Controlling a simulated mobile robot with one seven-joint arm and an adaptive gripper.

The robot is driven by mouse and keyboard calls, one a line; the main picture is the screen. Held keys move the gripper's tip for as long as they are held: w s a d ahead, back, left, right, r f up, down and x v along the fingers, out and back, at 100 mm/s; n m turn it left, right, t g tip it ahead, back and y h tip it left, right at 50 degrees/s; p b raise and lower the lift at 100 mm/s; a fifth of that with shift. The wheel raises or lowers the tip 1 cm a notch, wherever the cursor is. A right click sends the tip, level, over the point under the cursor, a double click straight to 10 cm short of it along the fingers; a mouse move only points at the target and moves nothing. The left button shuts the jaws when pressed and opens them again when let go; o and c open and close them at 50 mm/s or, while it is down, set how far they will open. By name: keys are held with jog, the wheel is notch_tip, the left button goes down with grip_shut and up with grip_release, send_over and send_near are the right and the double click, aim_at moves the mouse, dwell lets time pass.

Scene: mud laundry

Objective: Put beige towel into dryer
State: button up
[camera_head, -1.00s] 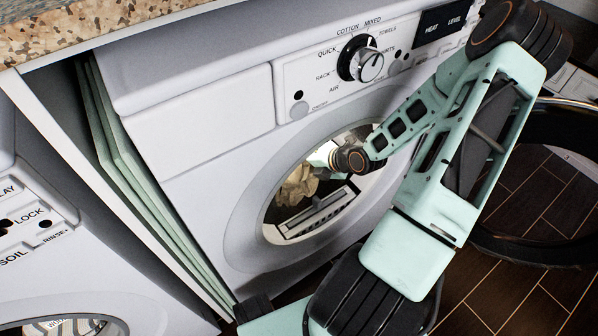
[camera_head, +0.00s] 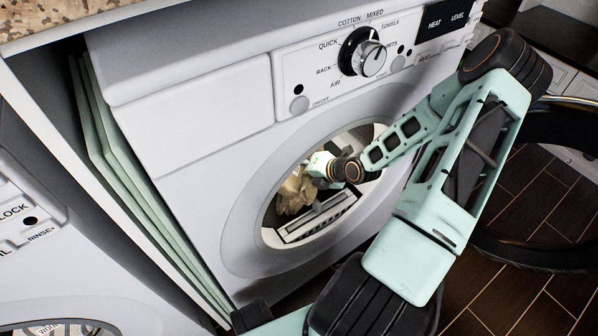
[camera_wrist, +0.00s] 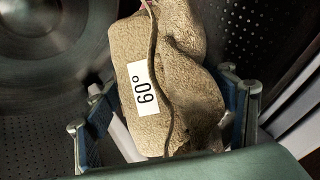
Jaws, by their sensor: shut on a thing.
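The beige towel (camera_head: 297,190) is inside the drum of the white dryer (camera_head: 205,120), seen through its round front opening. In the wrist view the towel (camera_wrist: 190,60) is bunched, with a white label reading 60°. My gripper (camera_wrist: 165,118) is shut on the towel, one finger on each side of it. In the head view my gripper (camera_head: 321,168) reaches through the opening and is partly hidden by my wrist. The perforated drum wall (camera_wrist: 268,30) surrounds the towel. The dryer's round door (camera_head: 535,245) stands open on the right.
The opening's rim (camera_head: 250,215) lies close around my wrist. A second white machine (camera_head: 60,260) is at the lower left. Green panels (camera_head: 125,170) stand between the machines. A stone countertop (camera_head: 60,20) is above. Dark wood floor (camera_head: 510,295) shows at lower right.

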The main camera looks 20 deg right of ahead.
jog(key=shift+f+b, duration=0.3)
jog(key=shift+f, duration=0.05)
jog(key=o, duration=1.4)
jog(key=shift+o, duration=0.2)
jog(key=shift+r, duration=0.15)
jog(key=shift+r+p, duration=0.55)
jog(key=shift+p, duration=0.25)
jog(key=p+v, duration=0.4)
jog(key=v, duration=0.7)
jog(key=shift+d+r, duration=0.1)
jog(key=shift+s+r, duration=0.15)
jog(key=shift+s, duration=0.2)
jog(key=shift+d, duration=0.1)
